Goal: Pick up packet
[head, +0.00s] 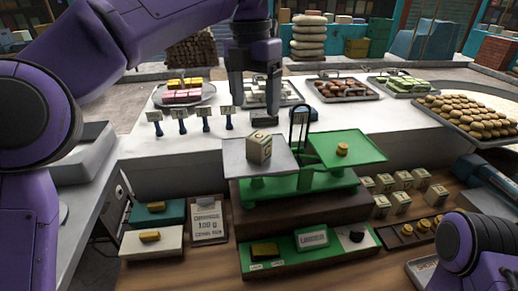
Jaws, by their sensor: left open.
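A small cube-shaped beige packet (259,148) with dark markings sits on the left pan (237,160) of a green balance scale. Similar packets (400,202) stand in a group on the wooden counter to the right of the scale. My left gripper (256,112) points down above and behind the packet on the pan in the picture. Its two dark fingers are apart, with nothing seen between them. My right arm (485,245) shows at the lower right, but its gripper is not seen.
The scale's right pan (365,148) holds a small brass weight (343,149). A thin dark upright frame (299,128) rises between the pans. Blue-handled tags (181,124) stand to the left. Food trays (342,90) line the white table behind.

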